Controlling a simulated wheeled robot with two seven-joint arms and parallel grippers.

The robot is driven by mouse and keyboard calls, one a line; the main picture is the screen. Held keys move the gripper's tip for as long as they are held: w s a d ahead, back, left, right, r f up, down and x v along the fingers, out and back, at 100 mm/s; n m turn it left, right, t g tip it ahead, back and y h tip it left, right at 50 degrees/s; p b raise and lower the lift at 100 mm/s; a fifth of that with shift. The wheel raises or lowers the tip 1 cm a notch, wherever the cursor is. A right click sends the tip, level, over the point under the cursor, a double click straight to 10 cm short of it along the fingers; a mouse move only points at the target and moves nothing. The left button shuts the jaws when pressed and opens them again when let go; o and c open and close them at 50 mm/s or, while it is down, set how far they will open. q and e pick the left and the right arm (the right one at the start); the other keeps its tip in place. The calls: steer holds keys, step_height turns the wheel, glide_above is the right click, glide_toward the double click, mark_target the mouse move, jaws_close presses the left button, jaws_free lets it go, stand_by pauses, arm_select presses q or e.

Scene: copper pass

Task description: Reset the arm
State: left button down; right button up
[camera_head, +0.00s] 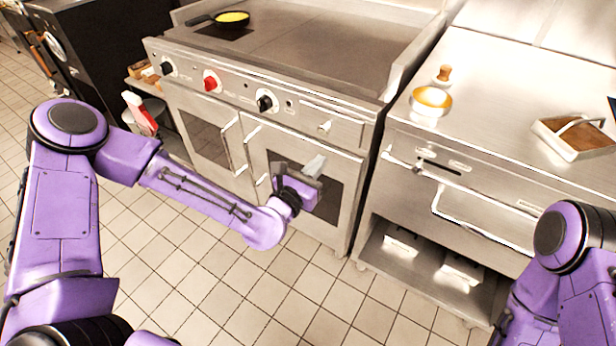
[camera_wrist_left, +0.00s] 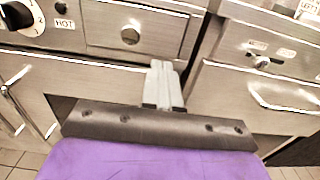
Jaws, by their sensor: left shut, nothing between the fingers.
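My left arm comes in from the left in the head view, bent at the elbow and reaching toward the front of the steel range. My left gripper (camera_head: 314,166) is shut and empty, in front of the range's oven doors. In the left wrist view the closed grey fingers (camera_wrist_left: 164,84) point at the gap between the range and the counter unit. My right arm (camera_head: 572,240) shows only in part at the lower right; its gripper is out of view.
The range (camera_head: 300,62) bears a small pan (camera_head: 232,19) with yellow contents. The right counter (camera_head: 500,85) holds an orange-topped bowl (camera_head: 431,101), a wooden-topped item (camera_head: 443,74) and a handled tray (camera_head: 538,129). Oven handles (camera_head: 240,150) stick out near my left arm. Tiled floor (camera_head: 230,290) is clear.

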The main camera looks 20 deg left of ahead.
arm_select(q)
steer(key=s+a+f+m+g+y+p, duration=0.1)
steer(key=s+a+f+m+g+y, duration=0.25)
steer(key=s+f+m+g, duration=0.9)
steer(key=s+a+f+m+y+p, duration=0.1)
steer(key=s+a+f+m, duration=0.3)
steer(key=s, duration=0.2)
steer(key=s+a+f+m+g+y+p, duration=0.1)
steer(key=s+a+f+m+y, duration=0.1)
steer(key=s+a+f+m, duration=0.2)
steer(key=s+a+f+m+y+p, duration=0.1)
steer(key=s+a+f+m, duration=0.3)
steer(key=s, duration=0.5)
steer(key=shift+s+a+m+g, duration=0.4)
steer(key=shift+a+m, duration=0.25)
steer(key=shift+m, duration=0.3)
steer(key=shift+y, duration=0.25)
